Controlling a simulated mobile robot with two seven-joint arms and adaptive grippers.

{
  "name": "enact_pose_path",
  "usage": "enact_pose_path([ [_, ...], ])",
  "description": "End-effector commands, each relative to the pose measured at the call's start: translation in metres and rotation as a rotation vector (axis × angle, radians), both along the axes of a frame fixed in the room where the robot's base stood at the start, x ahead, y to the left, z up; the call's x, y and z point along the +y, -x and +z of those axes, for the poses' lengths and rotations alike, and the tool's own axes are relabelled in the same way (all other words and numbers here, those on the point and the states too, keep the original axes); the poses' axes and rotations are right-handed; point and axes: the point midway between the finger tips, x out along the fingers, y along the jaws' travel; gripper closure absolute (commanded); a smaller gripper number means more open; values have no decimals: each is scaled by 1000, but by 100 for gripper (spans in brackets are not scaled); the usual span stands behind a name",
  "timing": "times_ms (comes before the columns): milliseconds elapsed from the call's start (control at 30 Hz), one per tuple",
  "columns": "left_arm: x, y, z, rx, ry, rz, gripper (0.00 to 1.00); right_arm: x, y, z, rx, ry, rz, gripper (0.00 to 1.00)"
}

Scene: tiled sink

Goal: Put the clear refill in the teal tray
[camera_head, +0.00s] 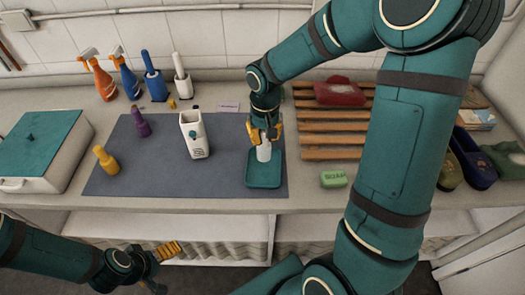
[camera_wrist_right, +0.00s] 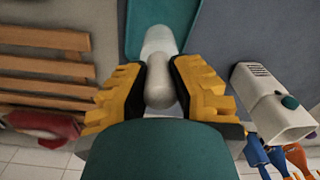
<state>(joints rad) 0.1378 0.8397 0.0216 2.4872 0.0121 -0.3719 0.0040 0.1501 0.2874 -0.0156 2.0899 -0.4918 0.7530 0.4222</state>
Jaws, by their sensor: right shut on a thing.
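The clear refill (camera_head: 264,152), a pale whitish bottle, is between the fingers of my right gripper (camera_head: 265,134), which is shut on it. The refill is upright over the back part of the teal tray (camera_head: 263,182); I cannot tell whether its base touches the tray. In the right wrist view the refill (camera_wrist_right: 160,42) sticks out beyond the yellow fingers (camera_wrist_right: 159,85), with the teal tray (camera_wrist_right: 185,12) behind it. My left gripper (camera_head: 163,268) is open and empty, low at the front left, away from the counter's objects.
A grey mat (camera_head: 150,178) lies under a white dispenser (camera_head: 194,135), a purple bottle (camera_head: 141,124) and a yellow bottle (camera_head: 107,160). A green soap (camera_head: 334,179) and wooden rack (camera_head: 330,125) stand right of the tray. A teal-lidded box (camera_head: 38,140) is at left.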

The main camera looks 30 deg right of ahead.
Motion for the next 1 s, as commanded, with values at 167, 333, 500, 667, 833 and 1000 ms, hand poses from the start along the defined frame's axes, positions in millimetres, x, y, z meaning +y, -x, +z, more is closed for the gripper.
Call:
enact_pose_path([
  [167, 0, 0, -2, -1, -1, 0, 3, 0, 0, -18, 0, 0, 0, 100],
  [333, 0, 0, -4, -1, -1, 0, 3, 0, 0, -34, 2, 0, 0, 100],
  [500, 0, 0, -7, -1, -1, 0, 3, 0, 0, -54, 1, 0, 0, 100],
  [667, 0, -1, -7, -1, -1, 0, 3, 0, 0, -54, -2, 0, 0, 100],
  [833, 0, -1, -9, -1, -2, 1, 3, 0, 0, -56, -2, 0, 0, 100],
  [1000, -1, -1, -10, -1, -2, 1, 3, 0, 0, -57, -1, 0, 0, 52],
])
